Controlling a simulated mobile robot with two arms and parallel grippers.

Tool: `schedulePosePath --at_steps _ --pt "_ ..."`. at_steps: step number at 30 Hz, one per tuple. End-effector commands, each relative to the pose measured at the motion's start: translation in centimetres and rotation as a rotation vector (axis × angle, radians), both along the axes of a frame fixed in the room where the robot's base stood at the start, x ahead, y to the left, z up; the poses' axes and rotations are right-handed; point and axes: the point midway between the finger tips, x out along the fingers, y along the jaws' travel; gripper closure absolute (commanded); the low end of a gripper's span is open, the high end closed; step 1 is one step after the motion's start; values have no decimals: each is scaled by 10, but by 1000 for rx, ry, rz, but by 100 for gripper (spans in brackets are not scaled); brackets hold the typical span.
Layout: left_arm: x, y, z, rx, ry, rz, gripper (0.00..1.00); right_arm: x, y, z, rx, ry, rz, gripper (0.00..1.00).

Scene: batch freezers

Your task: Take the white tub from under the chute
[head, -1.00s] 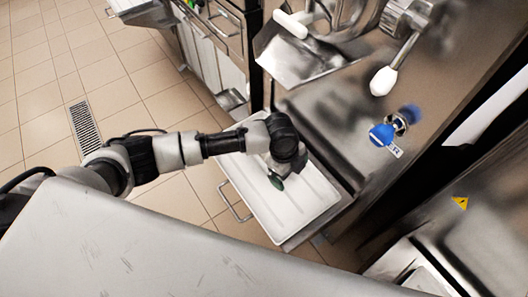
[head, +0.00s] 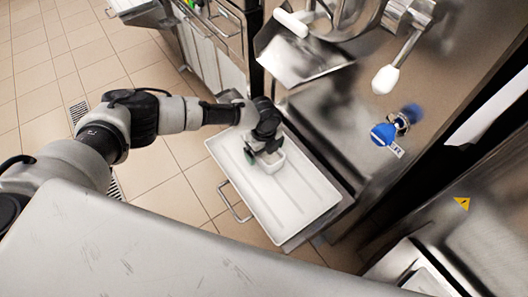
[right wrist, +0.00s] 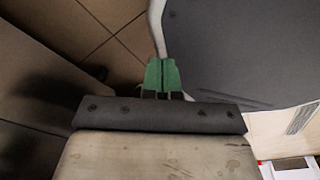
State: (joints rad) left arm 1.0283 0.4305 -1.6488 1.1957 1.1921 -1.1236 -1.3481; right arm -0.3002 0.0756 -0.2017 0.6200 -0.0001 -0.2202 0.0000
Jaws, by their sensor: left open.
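The small white tub (head: 271,163) stands on a white tray (head: 308,204) below the steel chute (head: 297,62) in the head view. My left gripper (head: 258,156) is at the tub's left side, pointing down, with its jaws open.
A steel machine front with a blue knob (head: 383,134) and a white-tipped lever (head: 385,79) rises behind and right of the tray. A wire handle (head: 234,203) sticks out at the tray's left front. A grey surface (head: 150,245) fills the foreground. Tiled floor lies left.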

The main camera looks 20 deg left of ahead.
Motion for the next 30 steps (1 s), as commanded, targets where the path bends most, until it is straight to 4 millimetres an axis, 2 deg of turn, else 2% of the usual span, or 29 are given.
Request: schedulePosePath --at_steps 8,18,26,30 --pt "0 0 -3 -1 -2 -1 4 0 -4 0 -5 0 1 100" --pt "0 0 -3 -1 -2 0 56 0 -5 0 -7 -1 -1 100" --pt "1 0 -2 -2 -2 0 58 1 -5 0 -7 -1 -1 100" --pt "1 0 6 -2 -2 2 58 1 -5 1 -7 -1 -1 100"
